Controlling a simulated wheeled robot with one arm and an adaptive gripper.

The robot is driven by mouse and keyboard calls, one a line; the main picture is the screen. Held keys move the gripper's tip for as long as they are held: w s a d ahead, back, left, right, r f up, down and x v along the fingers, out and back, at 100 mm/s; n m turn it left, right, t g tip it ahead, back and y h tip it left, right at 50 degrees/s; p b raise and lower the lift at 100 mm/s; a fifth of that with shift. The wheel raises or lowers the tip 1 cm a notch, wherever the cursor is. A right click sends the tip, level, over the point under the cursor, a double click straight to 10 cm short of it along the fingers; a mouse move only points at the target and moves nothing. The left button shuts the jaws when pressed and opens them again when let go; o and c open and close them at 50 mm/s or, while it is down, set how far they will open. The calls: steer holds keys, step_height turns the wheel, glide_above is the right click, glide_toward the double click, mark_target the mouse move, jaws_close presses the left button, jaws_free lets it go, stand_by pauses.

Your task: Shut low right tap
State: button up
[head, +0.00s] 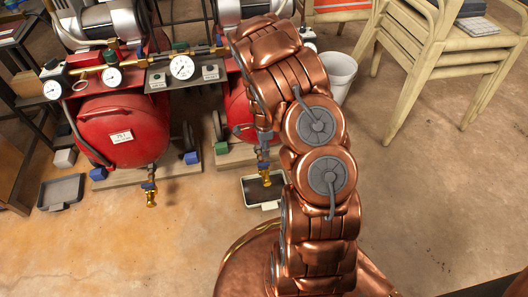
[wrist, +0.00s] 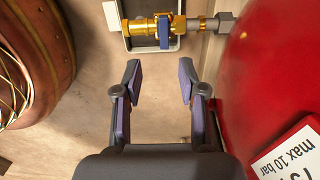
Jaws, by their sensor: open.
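The low right tap (head: 264,172) hangs under the right-hand red tank (head: 238,112), partly behind my arm in the head view. The wrist view shows a brass tap (wrist: 142,28) with a blue handle (wrist: 164,31), joined to a grey metal fitting at the right. The blue handle appears to lie across the brass body. My gripper (wrist: 159,80) is open and empty, its two fingers spread just below the tap in the wrist view, apart from it.
A tray (head: 264,205) lies under the tap. A red tank wall (wrist: 270,75) with a label is close on the gripper's right. Another tap (head: 150,193) hangs under the left tank (head: 122,125). A white bucket (head: 338,72) and chairs stand behind; the right floor is clear.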

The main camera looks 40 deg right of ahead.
steer(key=shift+r, duration=0.7)
stand_by(0.3)
steer(key=s+a+r+n+p, duration=0.35)
steer(key=r+p, duration=0.25)
steer(key=r, duration=0.7)
steer(key=s+a+r+n+p, duration=0.2)
steer(key=a+r+n+p, duration=0.3)
steer(key=r, duration=0.7)
steer(key=s+a+r+n+p, duration=0.1)
steer(key=s+a+r+p, duration=0.2)
steer(key=r+p, duration=0.75)
steer(key=s+a+r+n+p, duration=0.3)
steer(key=s+r, duration=0.4)
steer(key=r, duration=0.4)
steer(key=s+a+r+n+g+p, duration=0.1)
steer(key=s+a+r+n+p, duration=0.2)
steer(key=s+r+n+p, duration=0.3)
steer(key=s+a+r+n+p, duration=0.2)
steer(key=s+r+p, duration=0.6)
steer(key=r, duration=0.8)
steer(key=shift+s+a+r+n+g, duration=0.2)
steer(key=shift+s+a+n+g, duration=0.15)
steer(key=shift+n, duration=0.8)
